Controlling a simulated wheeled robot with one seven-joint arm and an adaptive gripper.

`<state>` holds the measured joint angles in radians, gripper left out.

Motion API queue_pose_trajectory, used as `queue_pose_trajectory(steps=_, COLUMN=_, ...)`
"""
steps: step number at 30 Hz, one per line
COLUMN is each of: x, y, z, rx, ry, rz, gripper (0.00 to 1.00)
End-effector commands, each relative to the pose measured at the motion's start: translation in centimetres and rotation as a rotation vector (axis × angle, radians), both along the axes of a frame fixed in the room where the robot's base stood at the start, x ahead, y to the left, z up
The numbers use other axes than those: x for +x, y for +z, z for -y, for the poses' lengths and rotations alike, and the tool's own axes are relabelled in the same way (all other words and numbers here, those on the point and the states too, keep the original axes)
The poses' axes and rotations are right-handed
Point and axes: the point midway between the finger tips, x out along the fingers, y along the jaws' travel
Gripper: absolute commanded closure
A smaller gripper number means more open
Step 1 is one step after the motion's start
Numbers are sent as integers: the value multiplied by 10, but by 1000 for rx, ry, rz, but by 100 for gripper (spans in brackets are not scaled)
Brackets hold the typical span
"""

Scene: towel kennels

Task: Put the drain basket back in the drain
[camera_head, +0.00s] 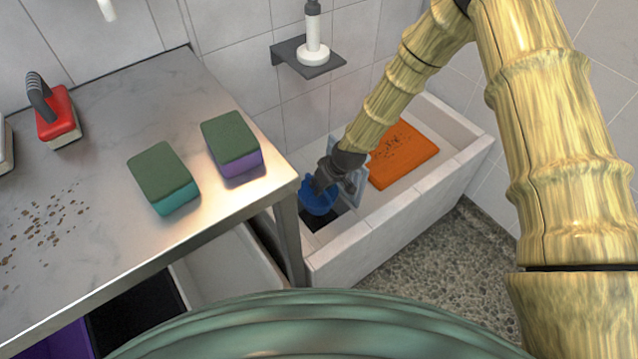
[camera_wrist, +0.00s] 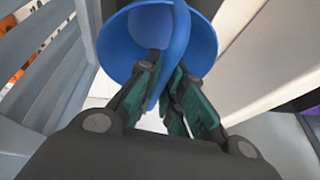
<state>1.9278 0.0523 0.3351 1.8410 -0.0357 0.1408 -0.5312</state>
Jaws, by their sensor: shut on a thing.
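The blue drain basket (camera_head: 314,201) hangs from my gripper (camera_head: 328,180) over the near left end of the tiled trough. My gripper is shut on the basket's upright handle. The wrist view shows the handle between the dark green finger pads (camera_wrist: 163,80) and the round blue basket bowl (camera_wrist: 120,42) beyond them. A dark drain opening (camera_head: 318,234) shows just below the basket in the head view. The basket and gripper hide part of it, and I cannot tell whether the basket touches its rim.
A grey slatted grate (camera_head: 349,178) stands tilted close beside my gripper and fills the left of the wrist view (camera_wrist: 45,65). An orange towel or mat (camera_head: 402,155) lies farther along the trough (camera_head: 400,222). A metal table (camera_head: 110,240) with sponges and a red brush stands at the left.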

Motion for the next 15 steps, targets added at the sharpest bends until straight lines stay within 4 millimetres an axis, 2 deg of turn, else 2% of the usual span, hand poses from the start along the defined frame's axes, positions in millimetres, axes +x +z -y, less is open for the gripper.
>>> queue_pose_trajectory(steps=15, x=0, y=-41, z=0, rx=0, ry=0, rz=0, gripper=100)
